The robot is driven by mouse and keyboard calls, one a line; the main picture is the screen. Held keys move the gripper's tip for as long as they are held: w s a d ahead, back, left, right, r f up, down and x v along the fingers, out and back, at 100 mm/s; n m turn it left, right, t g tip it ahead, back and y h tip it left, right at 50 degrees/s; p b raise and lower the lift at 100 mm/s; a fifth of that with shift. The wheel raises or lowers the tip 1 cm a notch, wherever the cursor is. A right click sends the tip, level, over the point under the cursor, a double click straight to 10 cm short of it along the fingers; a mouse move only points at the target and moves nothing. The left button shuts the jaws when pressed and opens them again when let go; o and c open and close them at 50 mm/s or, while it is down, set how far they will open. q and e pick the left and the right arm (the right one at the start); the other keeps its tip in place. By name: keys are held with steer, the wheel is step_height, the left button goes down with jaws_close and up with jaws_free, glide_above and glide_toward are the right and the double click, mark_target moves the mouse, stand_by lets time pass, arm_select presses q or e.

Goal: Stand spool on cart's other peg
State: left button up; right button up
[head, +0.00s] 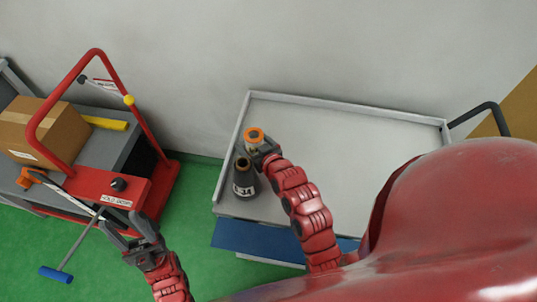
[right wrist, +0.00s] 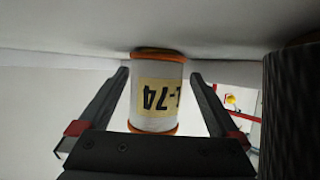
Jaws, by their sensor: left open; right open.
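A white spool with orange rims (head: 253,135) stands at the left end of the cart's pale tray (head: 340,125). In the right wrist view the spool (right wrist: 157,92) sits between the fingers of my right gripper (right wrist: 160,78), its label upside down. My right gripper (head: 258,147) is open, with gaps on both sides of the spool. A dark spool with a white label (head: 244,178) stands just in front of it; a dark ribbed side (right wrist: 292,110) shows in the right wrist view. No bare peg shows. My left gripper (head: 122,222) is open and empty, away from the cart.
A red-framed trolley (head: 165,185) stands left, carrying a cardboard box (head: 45,130) and a yellow bar (head: 105,123). A wall runs behind.

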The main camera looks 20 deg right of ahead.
steer(key=v, duration=0.3)
steer(key=p+v, duration=0.1)
steer(key=v, duration=0.5)
steer(key=shift+r+p, duration=0.4)
steer(key=shift+r, duration=0.1)
steer(key=p+v, duration=0.6)
steer(key=shift+w+r, duration=0.1)
steer(key=shift+r, duration=0.05)
